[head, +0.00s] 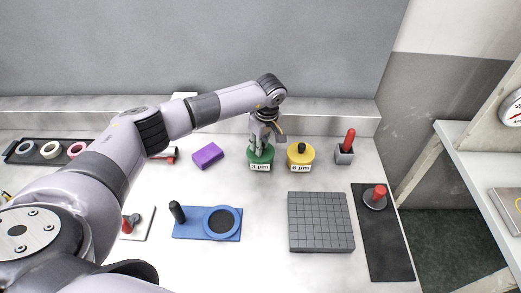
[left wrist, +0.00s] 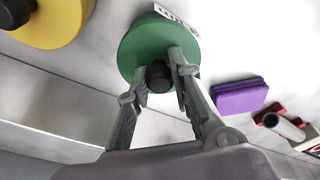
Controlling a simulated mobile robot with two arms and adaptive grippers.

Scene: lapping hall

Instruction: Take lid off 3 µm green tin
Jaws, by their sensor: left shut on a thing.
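The green tin (head: 260,163) labelled 3 µm stands on the bench near the back wall. Its green lid (left wrist: 150,40) with a black knob (left wrist: 158,76) shows in the left wrist view. My left gripper (head: 262,147) comes down on the tin from above. In the left wrist view its fingers (left wrist: 160,72) are shut on the black knob, one on each side. The lid appears to sit on the tin; any gap between them cannot be made out. My right gripper is not in view.
A yellow tin (head: 300,160) labelled 6 µm stands close on the right. A purple block (head: 208,155) lies to the left. A grey holder with a red handle (head: 346,147), a grooved grey plate (head: 320,222) and a blue fixture (head: 190,228) are around.

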